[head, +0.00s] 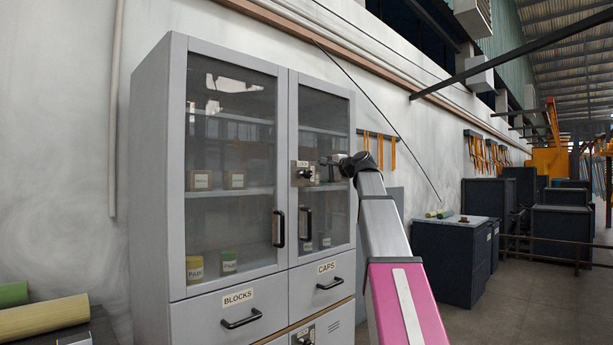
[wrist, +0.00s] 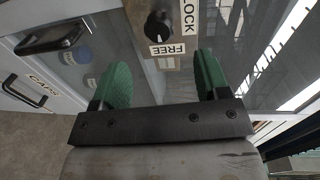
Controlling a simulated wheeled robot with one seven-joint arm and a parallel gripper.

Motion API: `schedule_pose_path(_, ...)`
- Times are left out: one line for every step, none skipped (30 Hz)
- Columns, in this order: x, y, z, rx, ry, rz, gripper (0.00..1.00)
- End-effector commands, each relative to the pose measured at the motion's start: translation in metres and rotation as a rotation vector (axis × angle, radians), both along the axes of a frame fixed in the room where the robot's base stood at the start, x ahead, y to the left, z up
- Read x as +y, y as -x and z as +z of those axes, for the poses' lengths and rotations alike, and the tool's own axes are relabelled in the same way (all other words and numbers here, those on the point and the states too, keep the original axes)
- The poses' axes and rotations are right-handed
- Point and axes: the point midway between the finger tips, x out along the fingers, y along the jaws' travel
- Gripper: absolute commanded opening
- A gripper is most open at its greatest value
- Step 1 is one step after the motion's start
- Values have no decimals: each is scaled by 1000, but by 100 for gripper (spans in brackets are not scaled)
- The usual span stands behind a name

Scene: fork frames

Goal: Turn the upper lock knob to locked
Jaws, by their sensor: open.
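The upper lock knob (head: 307,173) is a small dark knob on a plate on the right glass door of the grey cabinet. In the wrist view the black knob (wrist: 158,25) sits between a LOCK label (wrist: 188,16) and a FREE label (wrist: 167,49). A white mark on the knob appears to lie toward the FREE side. My gripper (head: 328,161) is just right of the knob in the head view. In the wrist view its green fingers (wrist: 163,75) are open and apart, with nothing between them. The knob is beyond the fingertips, roughly centred between them.
A second lock plate (head: 304,337) is low on the cabinet (head: 155,170), under the BLOCKS (head: 230,315) and CAPS (head: 330,277) drawers. Black door handles (head: 279,229) (head: 306,224) stick out below the upper lock. Dark cabinets (head: 452,258) stand to the right.

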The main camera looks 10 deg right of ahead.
Motion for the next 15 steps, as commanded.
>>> schedule_pose_path(6,-9,0,1,0,2,69)
schedule_pose_path(9,-13,-1,0,0,2,69)
schedule_pose_path(12,-19,-1,0,0,1,69)
schedule_pose_path(16,-24,-2,0,0,2,69)
schedule_pose_path(19,-28,-3,1,0,2,69)
schedule_pose_path(24,-34,-4,0,1,2,69)
schedule_pose_path(27,-38,-4,0,1,1,69)
schedule_pose_path(29,-43,-5,0,1,1,69)
schedule_pose_path(33,-48,-6,0,1,0,69)
schedule_pose_path(36,-51,-7,1,2,1,69)
schedule_pose_path(39,-55,-7,1,2,1,69)
schedule_pose_path(42,-59,-8,0,1,1,69)
schedule_pose_path(44,-61,-8,0,1,1,69)
schedule_pose_path(46,-64,-9,0,1,0,69)
schedule_pose_path(47,-67,-9,-1,1,0,69)
